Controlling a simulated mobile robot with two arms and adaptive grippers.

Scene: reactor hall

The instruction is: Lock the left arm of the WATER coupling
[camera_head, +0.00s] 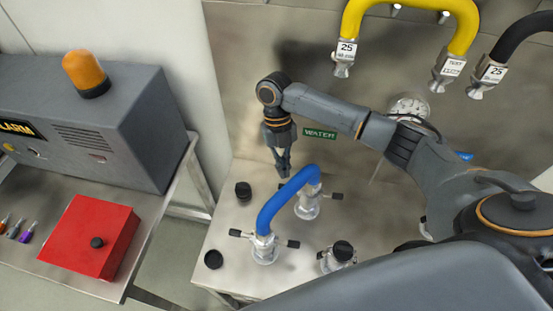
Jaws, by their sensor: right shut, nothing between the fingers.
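A green WATER sign (320,133) is on the back panel. Below it, a blue hose (284,198) joins two silver couplings on the steel bench. The rear coupling (308,206) is nearer the sign; its right arm (335,196) sticks out to the right, and its left arm is hidden or hard to make out behind the hose. The front coupling (265,250) has a dark-tipped arm out to each side. My right gripper (284,172) points down, shut and empty, just above and left of the hose's rear end. My left gripper is out of view.
Black caps (243,190) stand on the bench's left side, and a capped fitting (341,254) stands at its right. Yellow and black hoses hang above. A red box (90,235) and a grey alarm unit (95,125) are on the left table.

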